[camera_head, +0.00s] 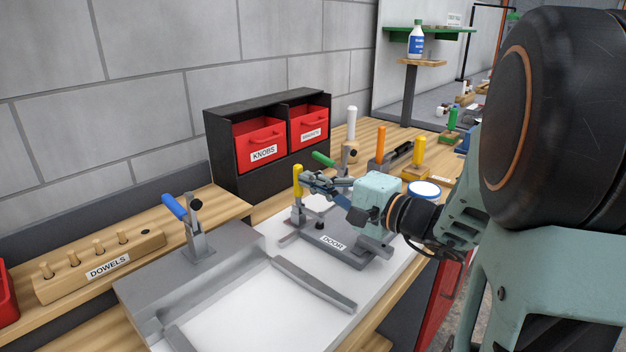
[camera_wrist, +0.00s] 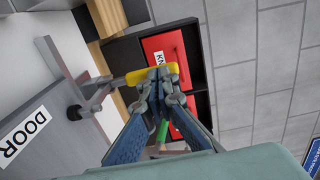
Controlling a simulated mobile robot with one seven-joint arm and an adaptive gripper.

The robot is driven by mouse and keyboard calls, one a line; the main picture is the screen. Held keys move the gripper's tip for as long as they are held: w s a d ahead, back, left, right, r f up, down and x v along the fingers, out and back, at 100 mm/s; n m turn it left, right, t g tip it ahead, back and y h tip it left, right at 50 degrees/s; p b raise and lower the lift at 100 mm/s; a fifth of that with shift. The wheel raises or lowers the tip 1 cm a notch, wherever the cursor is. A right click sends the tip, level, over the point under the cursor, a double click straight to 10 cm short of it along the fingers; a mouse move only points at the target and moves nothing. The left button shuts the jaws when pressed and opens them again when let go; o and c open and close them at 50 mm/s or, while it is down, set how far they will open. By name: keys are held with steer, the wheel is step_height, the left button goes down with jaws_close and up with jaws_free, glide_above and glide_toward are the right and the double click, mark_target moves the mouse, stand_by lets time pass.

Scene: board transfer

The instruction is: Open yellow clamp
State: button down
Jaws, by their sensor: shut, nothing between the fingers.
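The yellow clamp (camera_head: 298,181) stands at the left side of the grey fixture labelled DOOR (camera_head: 352,247), with its yellow handle upright. In the wrist view the yellow handle (camera_wrist: 132,77) lies across the picture right at my fingertips, and the clamp's grey arm and dark rubber tip (camera_wrist: 75,112) show to its left. My gripper (camera_head: 312,181) reaches in from the right at the height of the handle. In the wrist view my gripper (camera_wrist: 160,82) has its fingertips together, with nothing between them. The fingertips are at or touching the handle; I cannot tell which.
A green-handled clamp (camera_head: 323,159) stands just behind the fixture. A black cabinet with red drawers (camera_head: 259,139) stands behind. A blue-handled clamp (camera_head: 175,208) and a dowel block (camera_head: 105,263) are at left. Orange (camera_head: 380,142) and white (camera_head: 351,122) handles stand further back.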

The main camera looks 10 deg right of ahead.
mark_target(301, 168)
steer(key=shift+w+a+r+g+h+p, duration=0.2)
steer(key=shift+r+g+h+p, duration=0.1)
steer(key=shift+p, duration=0.2)
steer(key=w+r+g+h+p, duration=0.1)
steer(key=p, duration=0.2)
steer(key=shift+a, duration=0.4)
steer(key=p, duration=0.1)
steer(key=w+g+p, duration=0.1)
steer(key=p, duration=0.1)
steer(key=shift+a+r+g+h, duration=0.2)
steer(key=shift+a+g+h, duration=0.1)
steer(key=shift+h, duration=0.1)
steer(key=w+a+f+g+h+p, duration=0.4)
steer(key=w+g+p, duration=0.2)
steer(key=p, duration=1)
steer(key=shift+a+p, duration=0.15)
steer(key=shift+p, duration=0.2)
steer(key=shift+w+a+f, duration=0.1)
steer(key=shift+w+f, duration=0.05)
steer(key=shift+f, duration=0.1)
